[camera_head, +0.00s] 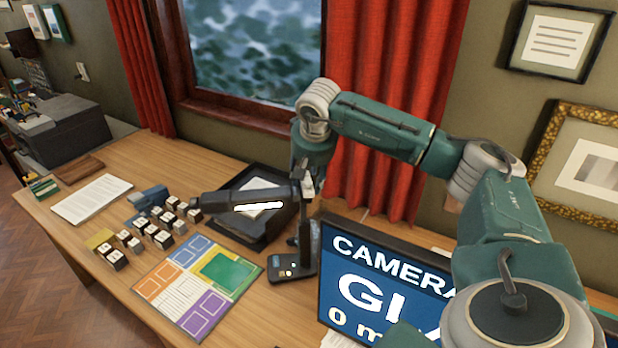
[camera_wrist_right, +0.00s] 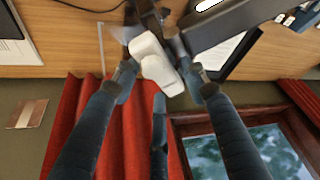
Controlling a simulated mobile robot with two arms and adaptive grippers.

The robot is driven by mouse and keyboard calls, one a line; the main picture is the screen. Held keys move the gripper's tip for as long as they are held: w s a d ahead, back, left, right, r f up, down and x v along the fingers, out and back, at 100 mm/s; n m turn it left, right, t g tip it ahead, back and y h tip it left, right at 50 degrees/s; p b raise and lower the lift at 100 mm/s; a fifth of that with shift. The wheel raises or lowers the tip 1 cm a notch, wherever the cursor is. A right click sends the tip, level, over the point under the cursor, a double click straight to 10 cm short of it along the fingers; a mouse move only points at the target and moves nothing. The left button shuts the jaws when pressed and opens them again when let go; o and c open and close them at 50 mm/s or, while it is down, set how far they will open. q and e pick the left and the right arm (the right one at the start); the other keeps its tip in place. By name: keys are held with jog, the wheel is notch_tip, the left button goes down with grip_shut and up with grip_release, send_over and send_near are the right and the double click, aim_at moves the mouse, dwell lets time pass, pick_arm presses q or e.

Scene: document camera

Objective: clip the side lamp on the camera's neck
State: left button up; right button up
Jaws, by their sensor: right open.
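The document camera stands on the table; its dark base (camera_head: 292,264) carries an upright neck (camera_head: 304,222). Its long dark head (camera_head: 240,203) reaches left from the neck's top and has a lit white strip on its side. My right gripper (camera_head: 306,172) is at the top of the neck, partly hidden by my own arm. In the right wrist view my right gripper (camera_wrist_right: 160,82) is open, with its fingers spread around a small white block (camera_wrist_right: 157,64) by the neck. This block looks like the side lamp; whether it touches the neck, I cannot tell. My left gripper is out of view.
A screen (camera_head: 375,285) stands close right of the camera base. A black tray (camera_head: 262,232) lies behind the camera head. A coloured sheet (camera_head: 195,285) and several lettered cubes (camera_head: 150,232) lie to the left. The red curtain (camera_head: 385,100) and window are behind.

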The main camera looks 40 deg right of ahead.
jog(key=shift+r+p, duration=0.9)
jog(key=shift+r, duration=0.15)
jog(key=shift+o, duration=0.3)
jog(key=o, duration=0.5)
jog(key=shift+o, duration=0.3)
jog(key=shift+f, duration=0.1)
jog(key=o, duration=0.5)
